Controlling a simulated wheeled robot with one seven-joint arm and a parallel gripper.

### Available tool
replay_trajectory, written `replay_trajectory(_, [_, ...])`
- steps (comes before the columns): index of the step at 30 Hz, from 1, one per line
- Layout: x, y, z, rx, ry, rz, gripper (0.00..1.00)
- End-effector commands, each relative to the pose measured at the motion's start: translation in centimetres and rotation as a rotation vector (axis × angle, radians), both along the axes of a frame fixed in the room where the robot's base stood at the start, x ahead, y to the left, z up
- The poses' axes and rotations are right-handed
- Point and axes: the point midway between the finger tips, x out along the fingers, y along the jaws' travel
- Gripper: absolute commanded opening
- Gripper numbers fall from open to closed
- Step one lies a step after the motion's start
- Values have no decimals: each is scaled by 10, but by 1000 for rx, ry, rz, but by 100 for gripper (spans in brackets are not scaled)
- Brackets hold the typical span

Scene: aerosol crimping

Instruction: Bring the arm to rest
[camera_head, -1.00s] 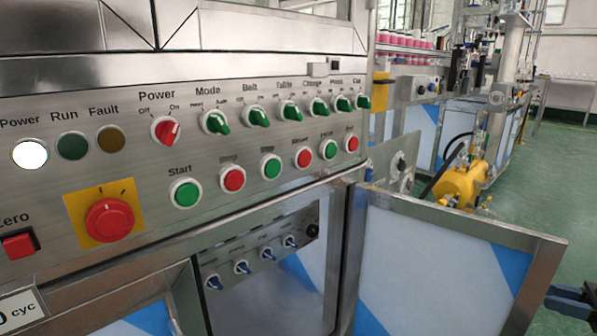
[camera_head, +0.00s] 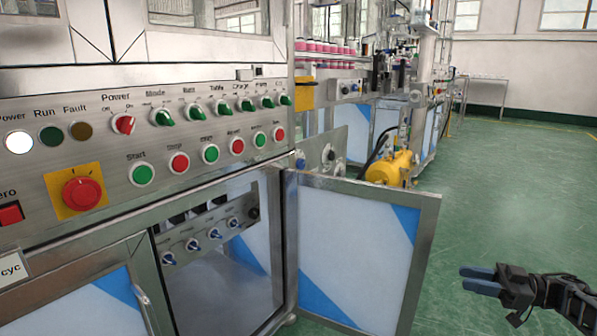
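My gripper (camera_head: 479,280) is at the lower right of the head view, with its two blue fingers pointing left. The fingers lie close together, and I cannot tell whether they are shut or a little apart. Nothing shows between them. My gripper is over the green floor, to the right of the open cabinet door (camera_head: 430,255) and apart from it in the picture. Only the dark end of my arm shows behind the gripper.
A control panel (camera_head: 105,135) with knobs, buttons and a red emergency stop (camera_head: 82,193) fills the left. Below it an open cabinet shows small blue-tipped valves (camera_head: 192,244). A yellow tank (camera_head: 390,168) stands farther back. The green floor (camera_head: 500,200) at right is clear.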

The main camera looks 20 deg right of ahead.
Motion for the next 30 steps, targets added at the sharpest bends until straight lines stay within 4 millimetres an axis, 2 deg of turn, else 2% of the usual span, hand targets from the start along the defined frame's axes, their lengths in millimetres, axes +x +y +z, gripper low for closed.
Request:
replay_trajectory(5, [13,34,-13,26,-53,-6,34])
replay_trajectory(11, [29,86,-29,72,-134,-32,34])
replay_trajectory(14, [36,121,-38,106,-185,-55,34])
replay_trajectory(18, [40,186,-51,175,-264,-116,34])
replay_trajectory(23, [31,255,-59,256,-334,-223,34])
replay_trajectory(27, [11,303,-64,317,-362,-330,34])
replay_trajectory(30, [-9,331,-65,353,-364,-413,34])
